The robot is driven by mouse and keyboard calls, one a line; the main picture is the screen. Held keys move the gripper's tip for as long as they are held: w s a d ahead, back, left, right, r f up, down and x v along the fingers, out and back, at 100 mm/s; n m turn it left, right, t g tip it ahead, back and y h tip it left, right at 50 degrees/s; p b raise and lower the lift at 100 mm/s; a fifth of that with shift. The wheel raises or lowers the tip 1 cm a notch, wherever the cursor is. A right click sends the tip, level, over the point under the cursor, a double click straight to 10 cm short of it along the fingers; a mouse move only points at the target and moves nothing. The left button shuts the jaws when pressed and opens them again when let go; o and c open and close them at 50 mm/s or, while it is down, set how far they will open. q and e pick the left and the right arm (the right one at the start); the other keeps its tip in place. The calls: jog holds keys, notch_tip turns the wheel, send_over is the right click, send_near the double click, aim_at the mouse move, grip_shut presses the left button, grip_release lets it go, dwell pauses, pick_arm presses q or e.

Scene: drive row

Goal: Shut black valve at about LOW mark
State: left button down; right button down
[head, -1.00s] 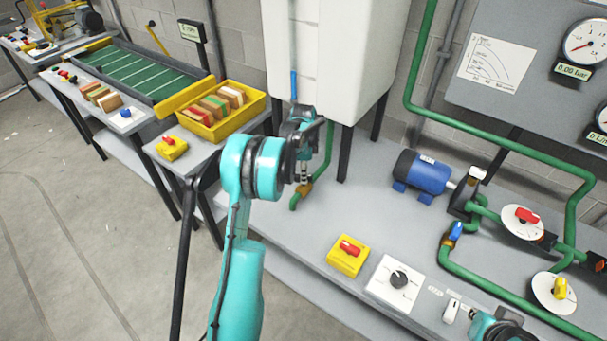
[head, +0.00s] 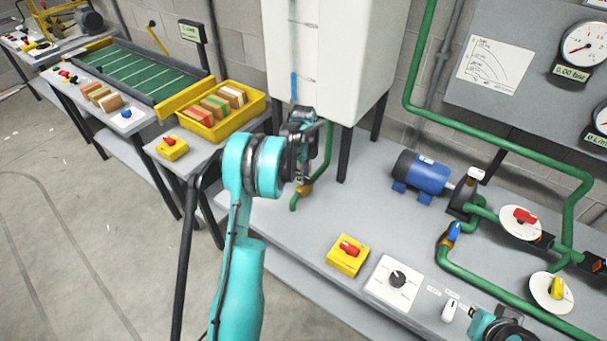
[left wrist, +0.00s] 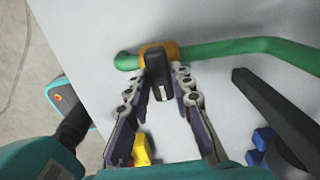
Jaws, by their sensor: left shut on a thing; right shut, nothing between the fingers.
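The black valve handle (left wrist: 158,75) sits on an orange valve body (left wrist: 165,50) on a green pipe below the white tank (head: 345,60). My left gripper (left wrist: 160,78) is shut on this black handle, one finger on each side. In the head view my left gripper (head: 303,172) hides most of the handle; the orange body shows below it. The tank front has a blue level strip (head: 294,86) and faint marks whose lettering I cannot read. The strip's top is near the lower mark. My right gripper (head: 510,329) is partly visible at the bottom right edge, shut and empty.
A blue motor (head: 425,177), a red-handled valve (head: 524,216) and a yellow-handled valve (head: 556,288) stand to the right on the bench. A yellow switch box (head: 347,256) and a dial plate (head: 396,283) are at the front. A yellow crate (head: 258,100) stands left.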

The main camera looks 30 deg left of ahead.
pick_arm(q)
jog(key=shift+m, duration=0.3)
jog(key=c, duration=1.3)
grip_release()
jog(key=shift+r, duration=0.15)
notch_tip(320, 180, up, 12)
jog(key=shift+f, duration=0.15)
